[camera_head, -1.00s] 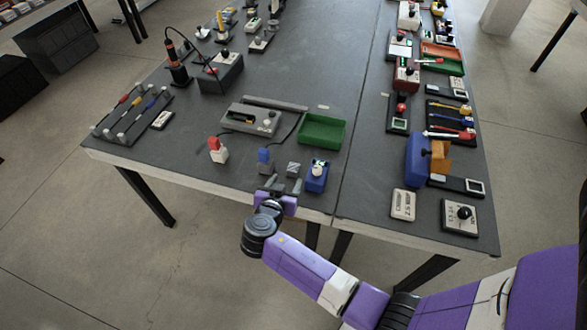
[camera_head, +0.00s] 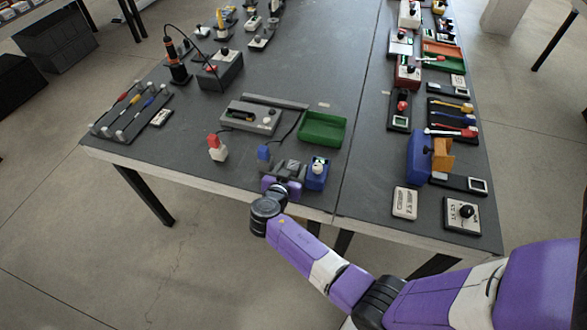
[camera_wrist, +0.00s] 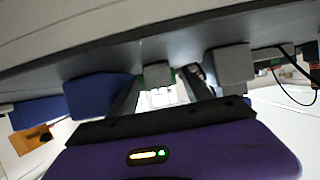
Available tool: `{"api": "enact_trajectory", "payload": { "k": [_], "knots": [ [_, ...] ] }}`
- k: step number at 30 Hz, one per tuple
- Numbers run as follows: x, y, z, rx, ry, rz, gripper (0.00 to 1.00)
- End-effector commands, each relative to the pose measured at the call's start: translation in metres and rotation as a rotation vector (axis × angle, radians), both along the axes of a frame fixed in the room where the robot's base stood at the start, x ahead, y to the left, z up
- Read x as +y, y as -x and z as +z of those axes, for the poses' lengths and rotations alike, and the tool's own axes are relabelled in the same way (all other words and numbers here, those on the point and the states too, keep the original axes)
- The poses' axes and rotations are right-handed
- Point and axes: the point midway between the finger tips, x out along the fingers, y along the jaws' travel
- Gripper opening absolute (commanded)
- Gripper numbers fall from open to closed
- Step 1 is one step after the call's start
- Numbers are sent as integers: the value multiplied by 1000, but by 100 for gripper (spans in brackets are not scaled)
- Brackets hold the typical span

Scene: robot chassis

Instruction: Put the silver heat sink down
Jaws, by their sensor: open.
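The silver heat sink (camera_head: 291,166) is a small grey block standing on the dark table near its front edge, just left of a blue box (camera_head: 317,174). My gripper (camera_head: 287,173) is low at that edge, its fingers reaching over the table beside the heat sink and partly hiding it. In the wrist view, where the table appears at the top, the two fingers of my gripper (camera_wrist: 160,88) are spread apart. A small grey block, apparently the heat sink (camera_wrist: 157,74), shows in the gap between them. The jaws are open; contact cannot be told.
The blue box stands close to one finger. A larger grey block (camera_wrist: 231,68) is close to the other in the wrist view. A green tray (camera_head: 322,130), a blue-topped probe (camera_head: 263,153) and a red-topped one (camera_head: 214,146) stand behind. Bare table lies left of the probes.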

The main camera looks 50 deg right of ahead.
Motion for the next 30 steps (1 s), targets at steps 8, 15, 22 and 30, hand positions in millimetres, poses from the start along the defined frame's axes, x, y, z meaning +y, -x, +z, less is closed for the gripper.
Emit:
{"api": "enact_trajectory", "payload": {
  "k": [8, 15, 22, 30],
  "knots": [
    [0, 0, 0, 0, 0, 0, 35],
    [0, 0, 0, 0, 0, 0, 0],
    [0, 0, 1, 0, 0, 0, 0],
    [0, 0, 20, -3, 1, -1, 0]
  ]
}}
